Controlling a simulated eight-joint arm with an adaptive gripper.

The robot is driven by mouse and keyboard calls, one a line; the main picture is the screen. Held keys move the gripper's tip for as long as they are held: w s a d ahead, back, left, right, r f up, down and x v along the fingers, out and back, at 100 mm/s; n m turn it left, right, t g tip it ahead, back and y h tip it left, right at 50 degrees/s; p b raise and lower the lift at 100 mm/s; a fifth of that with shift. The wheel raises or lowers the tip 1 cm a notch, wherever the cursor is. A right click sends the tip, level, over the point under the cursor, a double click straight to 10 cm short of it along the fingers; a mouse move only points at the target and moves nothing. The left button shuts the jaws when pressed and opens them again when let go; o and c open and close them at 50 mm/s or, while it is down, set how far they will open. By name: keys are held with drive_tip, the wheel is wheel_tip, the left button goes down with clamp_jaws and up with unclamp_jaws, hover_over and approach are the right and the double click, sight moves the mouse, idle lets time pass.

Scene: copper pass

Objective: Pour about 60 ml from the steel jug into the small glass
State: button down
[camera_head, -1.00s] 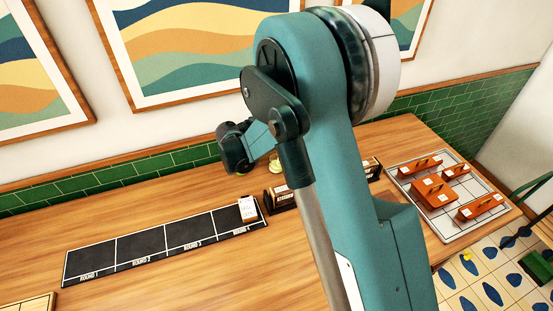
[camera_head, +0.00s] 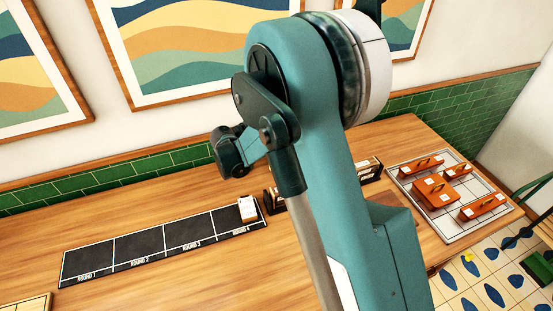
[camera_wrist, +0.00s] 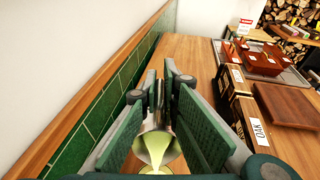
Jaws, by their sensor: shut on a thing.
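In the wrist view the steel jug (camera_wrist: 158,120) is between the green pads of my gripper (camera_wrist: 163,92), which is shut on it. The jug is tilted with its mouth toward the camera. Pale yellow-green liquid (camera_wrist: 156,145) shows at its mouth and narrows to a stream running down. A yellow-green patch (camera_wrist: 152,171) shows below the stream at the bottom edge, seemingly the small glass with liquid in it; its walls and fill level are not clear. In the head view my arm hides the jug and the glass.
A black mat (camera_head: 138,247) with marked round fields lies on the table, a white card (camera_head: 247,209) at its right end. Dark labelled boxes (camera_wrist: 243,118) and a tray (camera_head: 405,210) with orange boxes stand to the right. The green-tiled wall (camera_wrist: 92,118) is close on the left.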

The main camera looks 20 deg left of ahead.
drive_tip(key=shift+w+d+r+g+p, duration=0.1)
drive_tip(key=shift+w+d+g+p, duration=0.45)
drive_tip(key=shift+p, duration=0.25)
drive_tip(key=shift+w+d+f+g+y, duration=0.15)
drive_tip(key=shift+w+f+g+y, duration=0.2)
drive_tip(key=shift+f+g+y, duration=0.25)
drive_tip(key=shift+w+d+f+g+y, duration=0.15)
drive_tip(key=shift+w+f+g+y, duration=0.2)
drive_tip(key=shift+f, duration=0.3)
drive_tip(key=shift+d, duration=0.1)
drive_tip(key=shift+w+d+f+g+y, duration=0.2)
drive_tip(key=shift+w+f+g+y, duration=0.15)
drive_tip(key=shift+f+g, duration=0.15)
drive_tip(key=shift+w+d+f+g+y, duration=0.2)
drive_tip(key=shift+f+g+y, duration=0.1)
drive_tip(key=shift+f+g, duration=0.2)
drive_tip(key=shift+w+d+f+g+y, duration=0.15)
drive_tip(key=shift+f+g+y, duration=0.15)
drive_tip(key=shift+f+g, duration=0.15)
drive_tip(key=shift+w+f, duration=0.1)
drive_tip(key=shift+f, duration=0.05)
